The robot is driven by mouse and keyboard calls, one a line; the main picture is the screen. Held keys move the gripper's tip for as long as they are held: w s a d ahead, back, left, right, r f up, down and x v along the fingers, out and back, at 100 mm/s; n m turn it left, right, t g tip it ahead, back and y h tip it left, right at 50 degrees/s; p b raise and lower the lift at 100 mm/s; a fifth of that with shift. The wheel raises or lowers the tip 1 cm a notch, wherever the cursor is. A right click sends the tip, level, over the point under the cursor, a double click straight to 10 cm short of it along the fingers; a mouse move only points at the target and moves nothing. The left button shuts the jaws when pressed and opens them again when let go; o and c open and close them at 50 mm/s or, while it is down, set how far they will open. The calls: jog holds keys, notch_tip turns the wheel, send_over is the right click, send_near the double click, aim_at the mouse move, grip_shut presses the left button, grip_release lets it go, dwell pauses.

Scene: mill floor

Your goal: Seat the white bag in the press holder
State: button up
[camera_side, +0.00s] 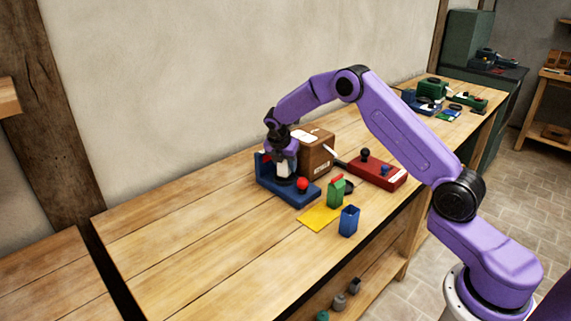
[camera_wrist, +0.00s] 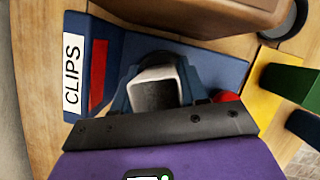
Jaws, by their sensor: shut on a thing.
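The white bag (camera_wrist: 155,88) is between the fingers of my gripper (camera_wrist: 153,98) in the wrist view. Its pale rim and grey face show there. In the side view the bag (camera_side: 285,170) is a small light patch under my gripper (camera_side: 283,162). My gripper is shut on it. The blue press holder (camera_side: 300,196) with a red ball knob lies directly below; its blue base also shows in the wrist view (camera_wrist: 215,70). The bag's lower end is hidden, so I cannot tell whether it touches the holder.
A cardboard box (camera_side: 316,155) stands close behind my gripper. A yellow mat (camera_side: 318,217), a green carton (camera_side: 336,193) and a blue cup (camera_side: 349,221) are in front. A "CLIPS" label (camera_wrist: 72,70) shows at left. The table's left is clear.

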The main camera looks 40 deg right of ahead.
jog(key=shift+f, duration=0.75)
dwell(0.3)
jog(key=o, duration=0.8)
jog(key=v, duration=1.1)
dwell(0.5)
